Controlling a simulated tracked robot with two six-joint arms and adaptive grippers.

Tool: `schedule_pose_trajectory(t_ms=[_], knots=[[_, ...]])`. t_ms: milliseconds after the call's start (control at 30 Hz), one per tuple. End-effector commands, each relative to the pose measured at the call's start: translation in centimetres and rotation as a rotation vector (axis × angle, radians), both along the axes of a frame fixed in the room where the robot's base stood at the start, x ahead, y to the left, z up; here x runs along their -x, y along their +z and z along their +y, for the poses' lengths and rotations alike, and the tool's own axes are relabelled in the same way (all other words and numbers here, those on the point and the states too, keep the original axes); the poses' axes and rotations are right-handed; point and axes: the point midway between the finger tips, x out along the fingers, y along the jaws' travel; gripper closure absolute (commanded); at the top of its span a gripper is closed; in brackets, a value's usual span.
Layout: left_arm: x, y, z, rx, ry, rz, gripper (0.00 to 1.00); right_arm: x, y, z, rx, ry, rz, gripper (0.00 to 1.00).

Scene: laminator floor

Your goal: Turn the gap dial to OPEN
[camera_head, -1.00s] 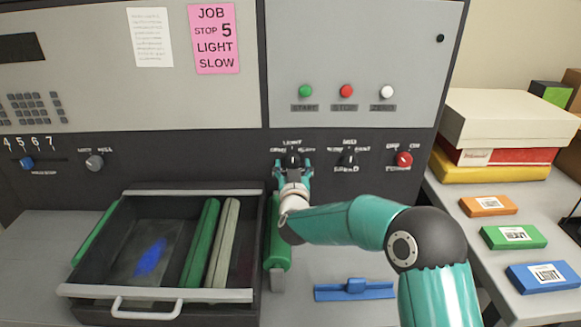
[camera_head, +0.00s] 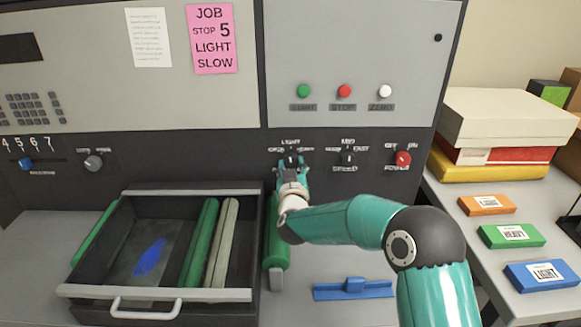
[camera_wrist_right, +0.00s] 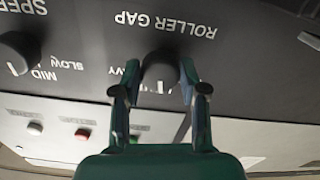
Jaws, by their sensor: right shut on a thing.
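The gap dial (camera_head: 291,158) is a dark round knob on the black lower panel, under the LIGHT label. In the right wrist view the dial (camera_wrist_right: 160,72) sits below the upside-down words ROLLER GAP. My right gripper (camera_head: 292,164) is shut on the dial, with one finger on each side of it; both fingers also show in the right wrist view (camera_wrist_right: 159,82). My left gripper is not in view.
The speed dial (camera_head: 348,159) and red power knob (camera_head: 403,159) are to the right. Start, stop and zero buttons are above. An open drawer (camera_head: 180,294) with rollers is below left. A blue tool (camera_head: 354,290) lies on the bench. A pink job note (camera_head: 212,38) hangs above.

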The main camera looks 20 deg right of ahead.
Motion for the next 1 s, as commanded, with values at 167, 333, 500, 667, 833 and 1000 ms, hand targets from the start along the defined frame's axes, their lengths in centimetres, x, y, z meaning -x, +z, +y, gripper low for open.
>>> schedule_pose_trajectory(t_ms=[167, 333, 500, 667, 833, 1000], knots=[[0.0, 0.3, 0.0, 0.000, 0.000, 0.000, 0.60, 0.0, 0.2, 0.1, 0.152, 0.005, 0.042, 0.92], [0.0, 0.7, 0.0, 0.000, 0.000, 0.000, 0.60, 0.0, 0.2, 0.1, 0.308, 0.004, 0.087, 0.92], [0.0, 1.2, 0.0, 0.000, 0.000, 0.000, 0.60, 0.0, 0.3, 0.0, 0.461, 0.004, 0.130, 0.92], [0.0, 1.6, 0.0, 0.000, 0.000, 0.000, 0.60, 0.0, 0.3, 0.0, 0.592, 0.003, 0.165, 0.92], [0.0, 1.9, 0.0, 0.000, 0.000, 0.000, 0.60, 0.1, 0.3, 0.0, 0.703, 0.004, 0.197, 0.92], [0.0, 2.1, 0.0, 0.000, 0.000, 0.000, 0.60, 0.1, 0.3, 0.0, 0.777, 0.004, 0.218, 0.92]])
